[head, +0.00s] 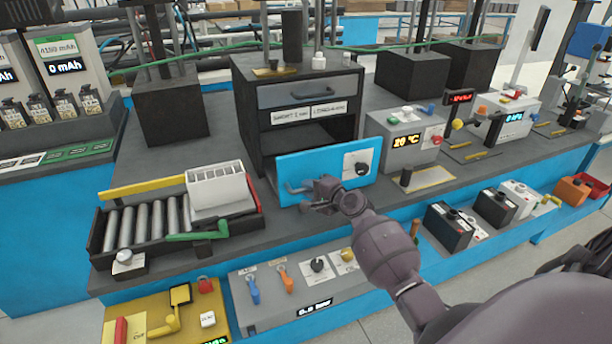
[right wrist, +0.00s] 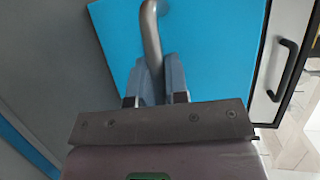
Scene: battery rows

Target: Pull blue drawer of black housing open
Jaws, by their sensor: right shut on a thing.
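The black housing (head: 247,120) stands on the grey bench in the middle of the head view. Its blue drawer (head: 325,165) has a flat blue front at the housing's lower part, with a dark knob on a white plate at its right side. The front appears to stand forward of the housing; how far is hard to tell. My right gripper (head: 316,193) is at the grey handle (head: 295,188) on the left of the blue front. In the right wrist view my right gripper (right wrist: 154,82) is shut on the handle bar (right wrist: 150,30). My left gripper is not in view.
A grey drawer front (head: 310,91) with a dark handle sits higher in the housing. A roller conveyor (head: 150,222) with a white box stands to the left. A control panel (head: 300,290) lies below.

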